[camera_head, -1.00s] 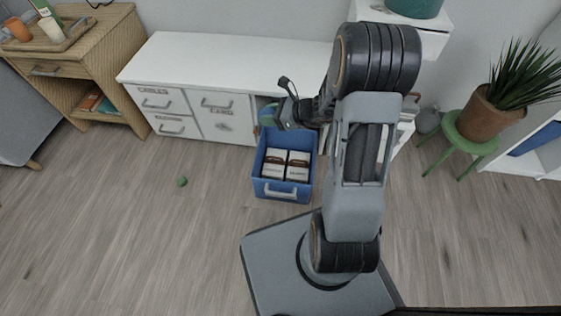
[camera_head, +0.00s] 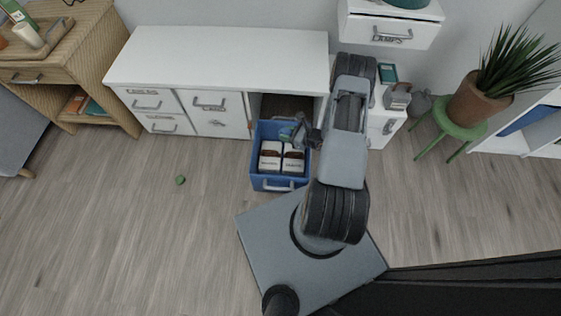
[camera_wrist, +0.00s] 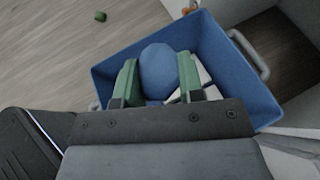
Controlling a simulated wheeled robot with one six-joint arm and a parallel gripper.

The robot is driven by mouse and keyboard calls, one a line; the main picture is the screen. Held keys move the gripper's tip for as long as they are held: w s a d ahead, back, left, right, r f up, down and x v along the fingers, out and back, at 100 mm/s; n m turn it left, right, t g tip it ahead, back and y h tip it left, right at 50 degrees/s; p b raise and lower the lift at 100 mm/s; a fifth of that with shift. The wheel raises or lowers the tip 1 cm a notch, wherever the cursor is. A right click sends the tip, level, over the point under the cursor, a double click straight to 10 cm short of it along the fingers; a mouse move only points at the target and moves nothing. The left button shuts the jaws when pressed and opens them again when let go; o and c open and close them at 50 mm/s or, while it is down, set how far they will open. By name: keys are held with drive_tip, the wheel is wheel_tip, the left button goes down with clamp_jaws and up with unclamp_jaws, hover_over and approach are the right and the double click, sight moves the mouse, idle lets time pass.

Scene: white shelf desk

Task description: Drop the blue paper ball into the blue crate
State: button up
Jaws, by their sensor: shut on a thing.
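The blue paper ball (camera_wrist: 159,70) is held between the green-padded fingers of my gripper (camera_wrist: 158,82) in the wrist view. Behind it in that view lies the open blue crate (camera_wrist: 108,72). In the head view the blue crate (camera_head: 258,178) stands on the floor in front of the white desk, with white boxes (camera_head: 270,160) inside. My gripper (camera_head: 292,134) is over the back part of the crate there. The ball is too small in the head view to make out clearly. Its exact height over the boxes cannot be told.
The white desk (camera_head: 215,55) with drawers stands right behind the crate. A small green object (camera_head: 180,180) lies on the floor to the left. A potted plant (camera_head: 475,103) on a green stool stands at the right.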

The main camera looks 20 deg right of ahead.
wheel_tip(320, 180, down, 6)
drive_tip(key=b, duration=0.4)
drive_tip(key=o, duration=1)
drive_tip(key=p+v, duration=0.3)
drive_tip(key=v, duration=1.1)
drive_tip(key=shift+a+f+p, duration=0.1)
drive_tip(key=shift+p, duration=0.3)
